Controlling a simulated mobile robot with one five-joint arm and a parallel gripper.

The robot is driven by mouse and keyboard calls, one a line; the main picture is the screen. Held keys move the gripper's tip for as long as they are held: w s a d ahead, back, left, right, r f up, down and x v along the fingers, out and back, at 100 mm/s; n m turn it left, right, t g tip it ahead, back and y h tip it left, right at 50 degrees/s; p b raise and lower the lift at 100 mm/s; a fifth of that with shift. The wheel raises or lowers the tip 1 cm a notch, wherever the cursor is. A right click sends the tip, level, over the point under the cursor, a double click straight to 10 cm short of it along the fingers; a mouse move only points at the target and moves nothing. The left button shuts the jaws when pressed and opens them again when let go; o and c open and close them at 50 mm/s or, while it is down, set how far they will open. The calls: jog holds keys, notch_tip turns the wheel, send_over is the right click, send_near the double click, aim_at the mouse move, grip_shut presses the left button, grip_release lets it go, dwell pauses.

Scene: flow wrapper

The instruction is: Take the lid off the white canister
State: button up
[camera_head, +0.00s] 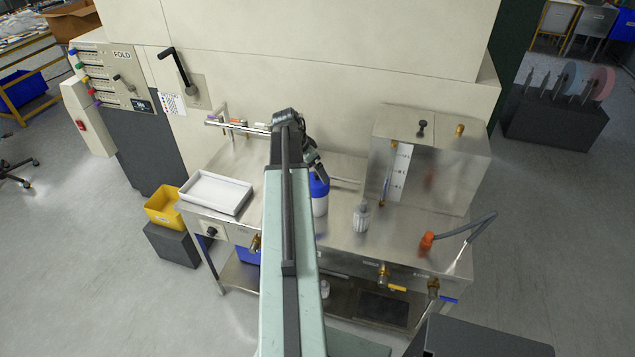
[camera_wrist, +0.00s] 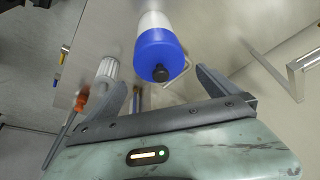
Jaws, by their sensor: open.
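The white canister (camera_head: 320,206) stands upright on the steel table, with a blue lid (camera_head: 319,187) on top. In the wrist view the lid (camera_wrist: 158,55) is at upper centre, with a black knob (camera_wrist: 161,73) on it and the white body (camera_wrist: 153,20) behind it. My gripper (camera_head: 316,168) is above the canister and hides part of the lid in the head view. In the wrist view my gripper (camera_wrist: 162,84) is open and empty, its two fingers apart on either side of the knob's line. The fingers do not appear to touch the lid.
A small ribbed bottle (camera_head: 361,219) stands right of the canister and also shows in the wrist view (camera_wrist: 107,70). A steel tank (camera_head: 453,170) is at the table's right back. A white tray (camera_head: 216,193) is at left. A pipe rail (camera_head: 240,127) runs behind.

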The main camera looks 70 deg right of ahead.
aim_at(317, 179)
jog(key=b+x, duration=0.6)
jog(key=x, duration=0.1)
jog(key=shift+w+a+f, duration=0.3)
jog(key=shift+r, duration=0.2)
jog(key=c, duration=1.3)
jog(key=shift+r+p, duration=0.15)
jog(key=shift+p, duration=0.2)
